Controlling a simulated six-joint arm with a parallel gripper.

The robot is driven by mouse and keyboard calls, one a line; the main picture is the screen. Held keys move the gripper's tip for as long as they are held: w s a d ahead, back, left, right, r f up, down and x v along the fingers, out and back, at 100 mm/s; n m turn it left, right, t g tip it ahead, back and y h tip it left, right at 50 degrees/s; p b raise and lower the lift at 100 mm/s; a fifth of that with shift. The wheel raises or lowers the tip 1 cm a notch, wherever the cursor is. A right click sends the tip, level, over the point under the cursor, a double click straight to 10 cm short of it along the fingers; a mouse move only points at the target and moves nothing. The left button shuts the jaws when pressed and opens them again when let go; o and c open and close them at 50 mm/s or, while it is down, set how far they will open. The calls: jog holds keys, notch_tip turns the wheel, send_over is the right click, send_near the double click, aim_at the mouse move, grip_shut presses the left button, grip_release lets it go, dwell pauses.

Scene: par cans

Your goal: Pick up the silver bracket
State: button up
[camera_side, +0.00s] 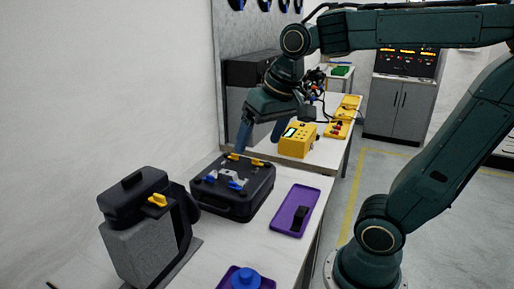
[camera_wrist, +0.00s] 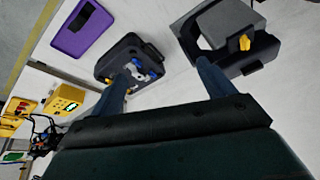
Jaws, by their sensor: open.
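The silver bracket (camera_side: 232,173) lies on top of a black case (camera_side: 226,205), among blue and yellow clamps. In the wrist view the bracket (camera_wrist: 137,72) shows on the case (camera_wrist: 103,70), partly hidden by one of my fingers. My gripper (camera_side: 259,142) is open and empty, with its blue fingers pointing down above the far side of the case.
The grey and black machine (camera_side: 145,225) with a yellow knob stands left of the case. A purple tray (camera_side: 283,222) with a black block lies to the right. A second purple tray (camera_side: 225,276) with a blue part is in front. A yellow box (camera_side: 298,140) stands behind.

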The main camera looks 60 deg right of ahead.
jog(key=w+d+f+m+g, duration=0.1)
jog(key=w+d+m, duration=0.25)
jog(key=w, duration=0.25)
jog(key=w+d+m+g, duration=0.1)
jog(key=w+d+m, duration=0.25)
jog(key=w, duration=0.25)
jog(key=m+g, duration=0.2)
jog(key=m, duration=0.4)
send_over(225, 174)
notch_tip(225, 174, down, 9)
jog(key=shift+s+f, duration=0.15)
jog(key=shift+f, duration=0.05)
jog(key=shift+f, duration=0.1)
jog(key=shift+f, duration=4.2)
jog(key=shift+f, duration=2.6)
